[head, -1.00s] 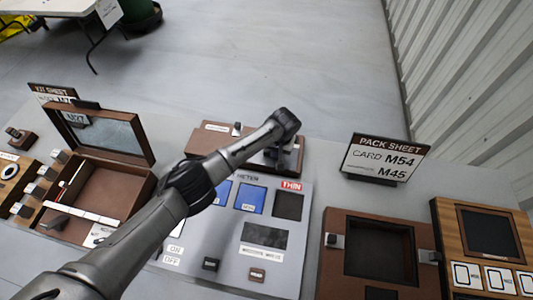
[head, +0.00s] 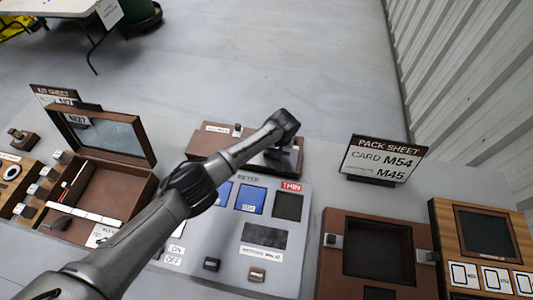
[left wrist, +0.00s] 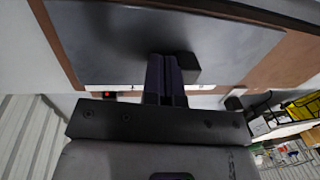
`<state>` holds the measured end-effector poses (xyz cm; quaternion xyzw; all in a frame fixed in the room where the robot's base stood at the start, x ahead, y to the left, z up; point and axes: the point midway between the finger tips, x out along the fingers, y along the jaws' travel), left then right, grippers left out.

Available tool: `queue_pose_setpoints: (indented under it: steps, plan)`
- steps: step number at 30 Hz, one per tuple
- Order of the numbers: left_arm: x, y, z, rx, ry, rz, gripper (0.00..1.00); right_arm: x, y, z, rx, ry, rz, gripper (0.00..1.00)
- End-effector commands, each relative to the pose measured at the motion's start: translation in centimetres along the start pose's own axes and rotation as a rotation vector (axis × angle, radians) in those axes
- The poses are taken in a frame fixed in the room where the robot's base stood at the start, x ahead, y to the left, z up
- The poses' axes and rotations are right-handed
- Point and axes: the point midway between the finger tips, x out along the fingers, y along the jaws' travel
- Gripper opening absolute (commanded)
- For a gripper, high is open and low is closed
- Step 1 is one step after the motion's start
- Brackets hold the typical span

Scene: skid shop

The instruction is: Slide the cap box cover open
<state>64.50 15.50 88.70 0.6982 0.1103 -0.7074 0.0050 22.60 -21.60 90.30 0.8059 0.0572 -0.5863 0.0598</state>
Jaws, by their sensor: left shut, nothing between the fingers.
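A low brown box (head: 207,141) stands behind the grey meter panel in the head view. It looks like the cap box, but its white label is too small to read. My left gripper (head: 274,156) is over the right part of this box, with its fingers pointing down, shut and empty. In the left wrist view the shut fingers (left wrist: 166,75) are beside a small black block (left wrist: 187,68) on a grey plate (left wrist: 110,45) with a brown border. I cannot tell whether they touch the block. My arm hides part of the box. My right gripper is not in view.
The meter panel (head: 225,250) with blue tiles lies in front. An open brown case (head: 120,175) stands at left. A pack sheet sign (head: 385,158), a brown recessed box (head: 335,275) and a wooden card panel (head: 445,220) are at right. Floor lies behind the bench.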

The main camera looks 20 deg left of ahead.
Motion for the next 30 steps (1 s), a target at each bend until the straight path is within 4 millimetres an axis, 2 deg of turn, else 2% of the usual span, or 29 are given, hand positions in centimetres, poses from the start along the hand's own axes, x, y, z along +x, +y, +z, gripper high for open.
queue_pose_setpoints:
  steps: [21,30]
  plan:
    - [0.3,-3.2,0.0,-0.001,0.0,-0.001,0.0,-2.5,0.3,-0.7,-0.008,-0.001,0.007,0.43]
    - [0.5,-3.4,0.0,-0.001,0.001,-0.001,0.0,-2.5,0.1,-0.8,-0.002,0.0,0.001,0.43]
